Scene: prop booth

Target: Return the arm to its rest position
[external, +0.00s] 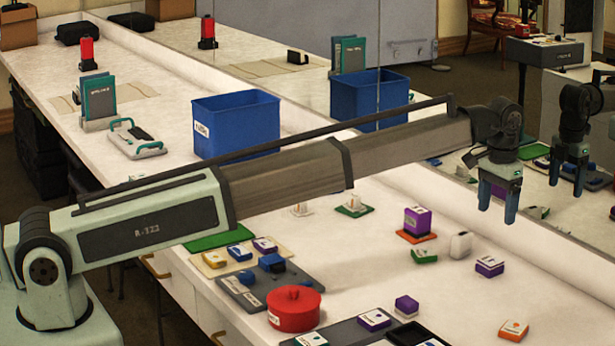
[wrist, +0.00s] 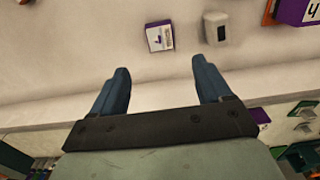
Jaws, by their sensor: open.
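My gripper (external: 497,205) hangs from the end of my outstretched arm at the right, above the back edge of the white table (external: 375,265), near the mirror. Its two blue fingers point down. In the wrist view my gripper (wrist: 160,82) shows its fingers spread wide with nothing between them. Beyond the fingertips lie a white and purple box (wrist: 159,37) and a small white object (wrist: 216,28). These look like the purple box (external: 489,266) and white object (external: 460,245) on the table in the external view. My gripper touches neither.
A red pot (external: 294,308), a purple cube (external: 417,221) on an orange base and several small boxes are on the table. A blue bin (external: 236,122) stands further back left. The mirror (external: 440,95) runs along the table's back edge and reflects the scene.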

